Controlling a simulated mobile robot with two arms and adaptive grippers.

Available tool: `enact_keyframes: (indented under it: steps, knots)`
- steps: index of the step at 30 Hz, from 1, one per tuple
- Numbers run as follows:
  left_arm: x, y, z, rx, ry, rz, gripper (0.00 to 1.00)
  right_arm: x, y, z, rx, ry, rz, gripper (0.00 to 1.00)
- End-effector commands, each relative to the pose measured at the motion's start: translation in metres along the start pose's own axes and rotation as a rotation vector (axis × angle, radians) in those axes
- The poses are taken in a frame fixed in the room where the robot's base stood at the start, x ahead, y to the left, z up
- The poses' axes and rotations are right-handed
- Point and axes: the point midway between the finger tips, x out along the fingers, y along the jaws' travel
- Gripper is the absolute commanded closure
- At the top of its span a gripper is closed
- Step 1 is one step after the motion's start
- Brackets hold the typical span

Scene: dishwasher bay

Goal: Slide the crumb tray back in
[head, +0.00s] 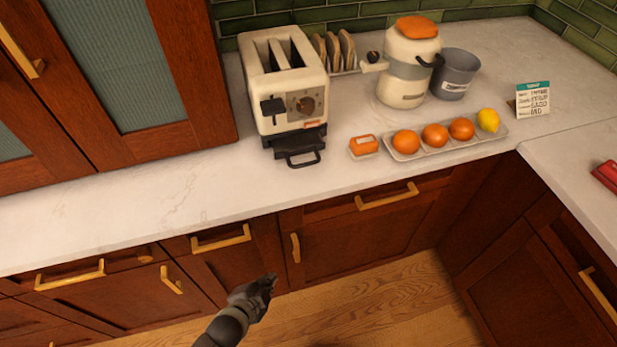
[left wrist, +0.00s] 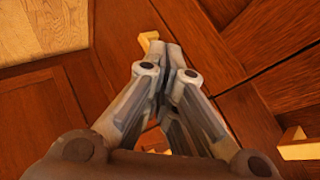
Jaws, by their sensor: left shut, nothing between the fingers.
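The cream toaster (head: 285,82) stands on the counter, left of the middle in the head view. Its black crumb tray (head: 297,147) sticks out of the bottom front, with a loop handle (head: 303,160) at its front end. My left gripper (head: 270,283) is in front of the lower cabinets, below the counter top and well away from the tray. In the left wrist view its fingers (left wrist: 170,50) are shut together with nothing between them, facing the brown cabinet fronts. The toaster is not in the left wrist view. My right gripper is in neither view.
A long tray (head: 404,156) holds oranges and a lemon. A juicer (head: 408,65), a grey bin (head: 456,74) and a toast rack stand behind. Counter left of the toaster is clear. Cabinet handles (head: 221,239) project below the counter.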

Motion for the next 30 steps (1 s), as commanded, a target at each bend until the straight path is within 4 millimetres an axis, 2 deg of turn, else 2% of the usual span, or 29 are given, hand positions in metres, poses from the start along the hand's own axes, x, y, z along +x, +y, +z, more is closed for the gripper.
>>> enact_keyframes:
  steps: [1, 3, 6, 9, 13, 15, 18, 23, 30]
  knots:
    - [-0.008, -0.021, -0.027, 0.072, 0.054, -0.046, 1.00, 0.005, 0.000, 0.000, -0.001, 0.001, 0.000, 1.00]
    - [-0.025, -0.048, -0.064, 0.170, 0.120, -0.110, 1.00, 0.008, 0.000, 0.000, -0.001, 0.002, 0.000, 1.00]
    - [-0.056, -0.082, -0.113, 0.300, 0.203, -0.206, 1.00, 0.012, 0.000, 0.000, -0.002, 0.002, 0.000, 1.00]
    - [-0.089, -0.109, -0.153, 0.402, 0.267, -0.296, 1.00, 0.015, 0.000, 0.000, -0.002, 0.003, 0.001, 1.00]
    - [-0.129, -0.134, -0.189, 0.498, 0.323, -0.393, 1.00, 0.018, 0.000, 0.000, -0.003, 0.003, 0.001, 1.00]
    - [-0.145, -0.143, -0.201, 0.531, 0.341, -0.431, 1.00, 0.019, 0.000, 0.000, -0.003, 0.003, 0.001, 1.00]
    - [-0.158, -0.151, -0.211, 0.559, 0.355, -0.463, 1.00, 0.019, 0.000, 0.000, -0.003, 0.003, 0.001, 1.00]
    - [-0.155, -0.157, -0.219, 0.567, 0.358, -0.474, 1.00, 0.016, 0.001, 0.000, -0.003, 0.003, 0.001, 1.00]
    - [-0.120, -0.173, -0.239, 0.564, 0.359, -0.474, 1.00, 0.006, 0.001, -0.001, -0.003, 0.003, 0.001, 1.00]
